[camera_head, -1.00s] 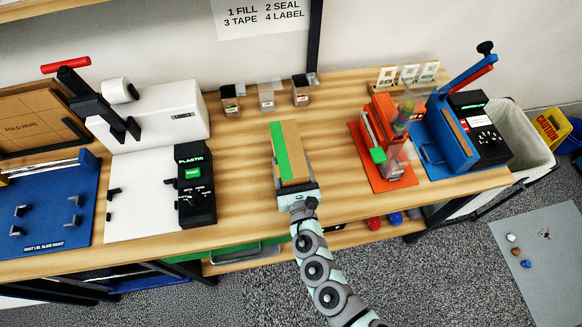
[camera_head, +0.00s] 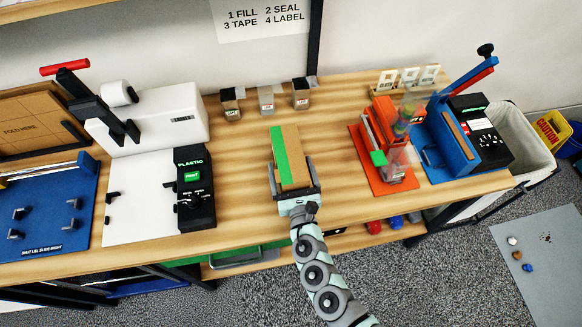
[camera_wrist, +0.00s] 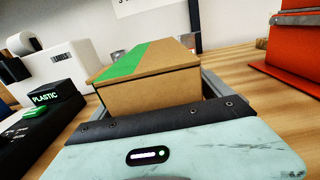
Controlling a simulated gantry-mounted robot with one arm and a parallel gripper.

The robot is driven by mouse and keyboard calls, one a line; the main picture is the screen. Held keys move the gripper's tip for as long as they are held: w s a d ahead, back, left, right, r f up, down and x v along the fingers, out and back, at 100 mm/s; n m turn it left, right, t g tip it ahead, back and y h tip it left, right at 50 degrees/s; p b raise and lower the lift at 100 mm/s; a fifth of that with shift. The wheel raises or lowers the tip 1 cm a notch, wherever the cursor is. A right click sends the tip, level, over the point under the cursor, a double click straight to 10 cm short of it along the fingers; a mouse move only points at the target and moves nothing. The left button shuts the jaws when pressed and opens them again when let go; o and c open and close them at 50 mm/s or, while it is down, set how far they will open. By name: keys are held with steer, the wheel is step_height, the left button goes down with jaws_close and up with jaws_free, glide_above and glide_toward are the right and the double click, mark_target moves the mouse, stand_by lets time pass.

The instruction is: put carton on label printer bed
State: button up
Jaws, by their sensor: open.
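The carton (camera_head: 291,155) is a brown box with a green strip along its left side. It rests on the middle of the wooden bench. In the wrist view the carton (camera_wrist: 150,82) lies straight ahead, in front of my palm. My gripper (camera_head: 291,180) is open, with its fingers along both sides of the carton's near end. The label printer (camera_head: 160,115) is a white machine at the left with a flat white bed (camera_head: 140,195) in front. A black panel marked PLASTIC (camera_head: 195,180) stands at the bed's right edge. The bed is empty apart from small black stops at its left.
Three small bins (camera_head: 266,100) stand behind the carton. An orange device (camera_head: 385,150) and a blue press (camera_head: 445,140) stand to the right. A blue fixture (camera_head: 45,215) lies at far left. Bare wood separates the carton from the black panel.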

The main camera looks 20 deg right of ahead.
steer(key=shift+r, duration=0.35)
steer(key=shift+s+a+f, duration=0.1)
steer(key=shift+s+f, duration=0.1)
steer(key=shift+s, duration=0.1)
steer(key=v, duration=1)
steer(key=shift+s+f, duration=0.1)
steer(key=shift+s, duration=0.05)
steer(key=shift+o, duration=0.4)
steer(key=shift+s+a, duration=0.1)
steer(key=shift+s, duration=0.45)
